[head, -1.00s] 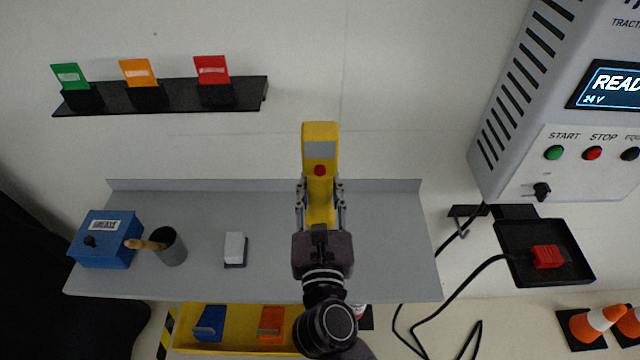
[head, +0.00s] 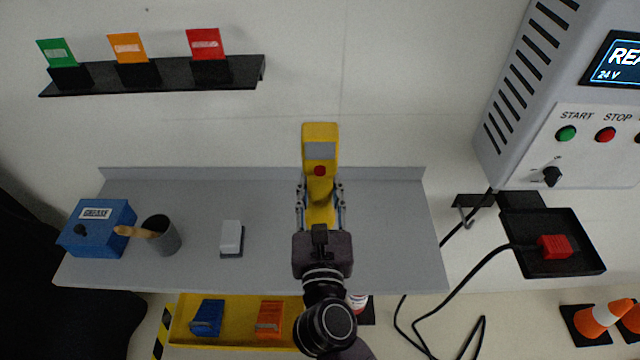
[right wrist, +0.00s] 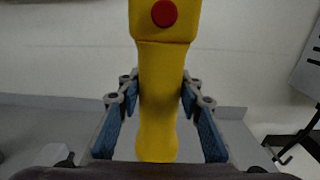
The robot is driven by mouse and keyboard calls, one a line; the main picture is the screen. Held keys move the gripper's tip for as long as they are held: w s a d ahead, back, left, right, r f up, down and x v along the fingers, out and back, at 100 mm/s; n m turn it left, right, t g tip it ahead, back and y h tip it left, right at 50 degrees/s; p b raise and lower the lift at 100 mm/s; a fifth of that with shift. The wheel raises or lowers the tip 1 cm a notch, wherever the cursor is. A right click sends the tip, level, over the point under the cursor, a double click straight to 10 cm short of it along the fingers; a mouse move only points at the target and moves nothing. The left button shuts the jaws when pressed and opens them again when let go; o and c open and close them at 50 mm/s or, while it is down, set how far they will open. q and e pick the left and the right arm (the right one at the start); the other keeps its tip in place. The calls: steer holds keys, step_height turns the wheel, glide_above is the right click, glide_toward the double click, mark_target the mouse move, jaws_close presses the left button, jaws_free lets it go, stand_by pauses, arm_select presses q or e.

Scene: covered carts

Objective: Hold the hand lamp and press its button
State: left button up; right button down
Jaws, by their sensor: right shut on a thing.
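The yellow hand lamp (head: 320,134) stands upright in front of the wall, above the grey shelf. It has a grey panel and a red button (head: 320,171) on the side facing me. My right gripper (head: 320,200) is shut on the lamp's handle from the front. In the right wrist view the blue finger pads of the gripper (right wrist: 160,115) lie on both sides of the yellow handle (right wrist: 158,105). The red button (right wrist: 164,13) shows above the fingers, with nothing touching it. My left gripper is not in view.
The grey shelf (head: 385,240) carries a blue grease box (head: 95,230), a dark cup with a wooden-handled tool (head: 165,240) and a small white-and-grey block (head: 231,238). A yellow tray (head: 235,330) is below. A control box (head: 560,90) and black tray (head: 585,262) are right.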

mark_target(320, 218)
arm_select(q)
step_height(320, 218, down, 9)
steer(key=b, duration=0.8)
steer(key=shift+b, duration=0.35)
arm_select(e)
steer(key=shift+f, duration=5.05)
steer(key=shift+f, duration=0.1)
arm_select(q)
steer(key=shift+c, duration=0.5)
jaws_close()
